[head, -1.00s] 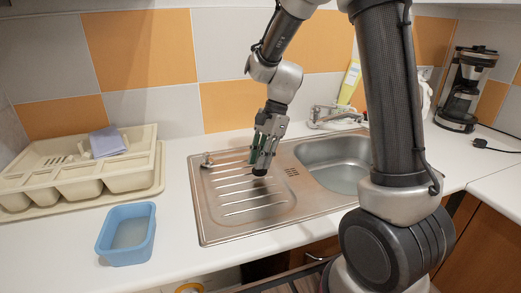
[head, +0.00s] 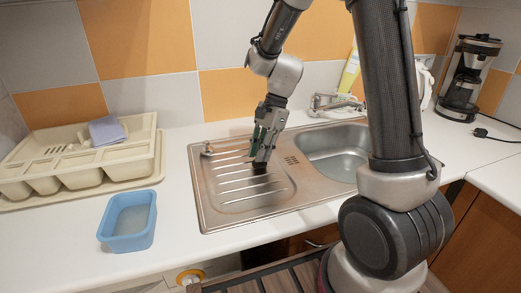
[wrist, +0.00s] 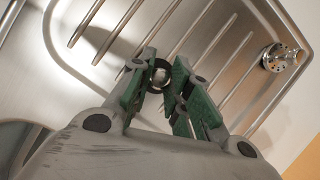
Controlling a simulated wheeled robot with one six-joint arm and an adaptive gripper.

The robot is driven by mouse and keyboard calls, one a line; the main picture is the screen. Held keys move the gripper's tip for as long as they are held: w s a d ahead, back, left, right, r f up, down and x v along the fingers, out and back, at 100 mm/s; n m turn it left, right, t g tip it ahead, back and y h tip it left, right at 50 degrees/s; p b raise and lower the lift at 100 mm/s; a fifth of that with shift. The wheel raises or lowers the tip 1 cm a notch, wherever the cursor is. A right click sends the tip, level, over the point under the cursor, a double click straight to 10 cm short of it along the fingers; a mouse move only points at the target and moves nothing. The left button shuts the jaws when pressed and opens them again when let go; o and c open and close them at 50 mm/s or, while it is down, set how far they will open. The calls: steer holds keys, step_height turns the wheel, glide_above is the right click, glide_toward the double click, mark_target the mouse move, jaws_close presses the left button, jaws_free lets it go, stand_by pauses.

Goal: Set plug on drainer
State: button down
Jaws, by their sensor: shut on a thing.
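My gripper (head: 262,157) points down over the ribbed steel drainer (head: 215,192), left of the sink basin. Its green-padded fingers are closed around a small dark plug (wrist: 160,74), which shows between the fingertips in the wrist view as a dark ring with a pale centre. In the head view the plug (head: 259,165) is a dark bit under the fingertips, mostly hidden by them. It is at or just above the ribs; I cannot tell whether it touches them. The drainer's ribs (wrist: 97,22) also show in the wrist view.
A round metal fitting (wrist: 278,57) sits at the drainer's corner. The basin (head: 335,155) and tap (head: 335,102) are to the right. A blue tub (head: 128,240) and beige cutlery tray (head: 70,190) stand left. A coffee maker (head: 468,80) stands far right. The drainer's front is clear.

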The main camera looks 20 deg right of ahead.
steer(key=shift+f, duration=0.15)
steer(key=c, duration=1.3)
jaws_free()
steer(key=shift+o, duration=0.2)
